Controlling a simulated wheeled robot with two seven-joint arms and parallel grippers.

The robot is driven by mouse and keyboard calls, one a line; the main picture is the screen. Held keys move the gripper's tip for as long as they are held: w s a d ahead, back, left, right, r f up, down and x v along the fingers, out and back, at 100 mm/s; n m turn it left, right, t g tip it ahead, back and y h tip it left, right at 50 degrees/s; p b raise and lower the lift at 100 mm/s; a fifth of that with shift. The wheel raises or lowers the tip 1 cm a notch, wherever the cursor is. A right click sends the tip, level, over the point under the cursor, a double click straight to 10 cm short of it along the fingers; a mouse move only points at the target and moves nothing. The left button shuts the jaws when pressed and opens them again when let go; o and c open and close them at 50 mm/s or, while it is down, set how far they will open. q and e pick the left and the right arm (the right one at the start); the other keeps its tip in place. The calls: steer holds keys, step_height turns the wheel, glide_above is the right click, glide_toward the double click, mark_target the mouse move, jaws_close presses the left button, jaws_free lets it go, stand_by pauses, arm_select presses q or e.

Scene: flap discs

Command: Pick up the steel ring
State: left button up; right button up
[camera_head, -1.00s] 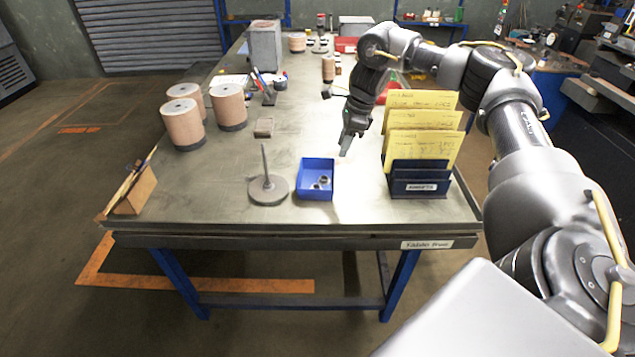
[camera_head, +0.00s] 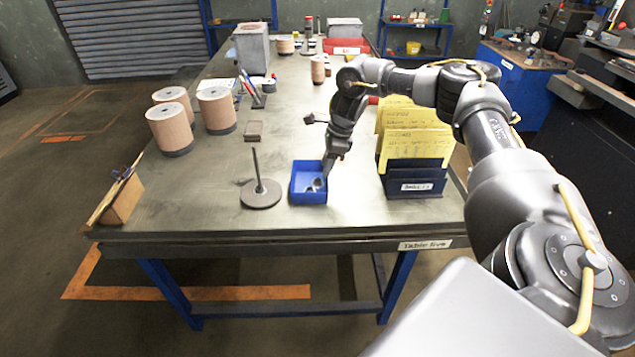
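A blue open bin (camera_head: 309,197) stands near the front of the table. Small steel-coloured pieces (camera_head: 316,186) lie in it; they look ring-like, but they are too small and partly covered to tell apart. My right gripper (camera_head: 328,175) points down at the bin's right side, its fingertips at or over the right wall, close to the pieces. Whether its fingers are apart or touching anything cannot be made out. My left gripper is not in view.
A round base with an upright spindle (camera_head: 260,193) stands just left of the bin. A dark blue file holder (camera_head: 413,180) with yellow cards stands to the right.

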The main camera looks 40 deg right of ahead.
steer(key=shift+a+f, duration=0.1)
steer(key=shift+f, duration=0.15)
steer(key=x, duration=0.1)
steer(key=p+x, duration=0.1)
steer(key=x, duration=0.2)
steer(key=shift+w+a+f+p, duration=0.1)
steer(key=shift+w+f+p, duration=0.2)
steer(key=shift+w, duration=0.1)
steer(key=shift+s, duration=0.1)
steer(key=c, duration=0.8)
